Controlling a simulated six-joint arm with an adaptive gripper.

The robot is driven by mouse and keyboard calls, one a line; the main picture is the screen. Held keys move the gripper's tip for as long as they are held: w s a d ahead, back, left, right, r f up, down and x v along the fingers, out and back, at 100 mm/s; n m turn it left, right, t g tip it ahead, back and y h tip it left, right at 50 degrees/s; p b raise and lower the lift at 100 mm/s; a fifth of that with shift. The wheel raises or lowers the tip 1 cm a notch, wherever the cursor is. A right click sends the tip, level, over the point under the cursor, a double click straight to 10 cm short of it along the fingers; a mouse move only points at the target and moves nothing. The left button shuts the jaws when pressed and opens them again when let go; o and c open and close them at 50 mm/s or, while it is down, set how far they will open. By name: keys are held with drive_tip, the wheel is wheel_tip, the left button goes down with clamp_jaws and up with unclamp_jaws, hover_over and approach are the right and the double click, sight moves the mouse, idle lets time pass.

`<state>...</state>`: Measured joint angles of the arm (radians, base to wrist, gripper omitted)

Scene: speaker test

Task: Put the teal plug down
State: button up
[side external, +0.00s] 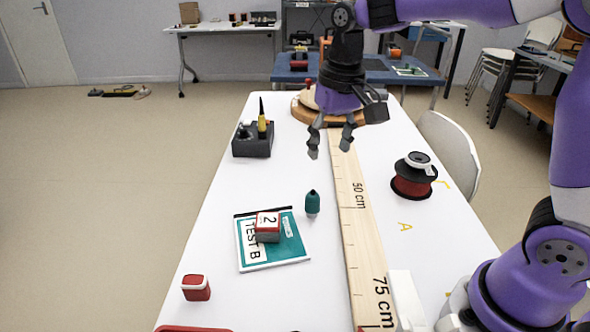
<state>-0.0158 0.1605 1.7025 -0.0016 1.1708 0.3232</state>
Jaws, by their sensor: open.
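The teal plug (312,203) stands upright on the white table. It is just right of the teal and white TEST B booklet and left of the wooden ruler. My gripper (330,152) is open and empty, pointing down above the table. In the picture it is above the plug, with a clear gap between them. Nothing shows between the fingers.
A red-and-grey block marked 2 (268,227) lies on the booklet (273,255). A small red box (196,288), a dark tool holder (252,145), a red wire spool (411,186) and the long ruler (362,230) are also on the table.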

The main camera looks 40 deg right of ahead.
drive_tip(key=s+r+n+t, duration=0.1)
drive_tip(key=s+r+t, duration=0.1)
drive_tip(key=s, duration=0.4)
drive_tip(key=shift+d+r+n, duration=0.15)
drive_tip(key=shift+r+n, duration=0.15)
drive_tip(key=shift+r, duration=0.05)
drive_tip(key=s, duration=0.2)
drive_tip(key=s+f+n+t, duration=0.1)
drive_tip(key=s, duration=0.1)
drive_tip(key=s+n+t, duration=0.1)
drive_tip(key=s, duration=0.1)
drive_tip(key=shift+s+d+f, duration=0.1)
drive_tip(key=shift+s+f, duration=0.15)
drive_tip(key=shift+c, duration=0.2)
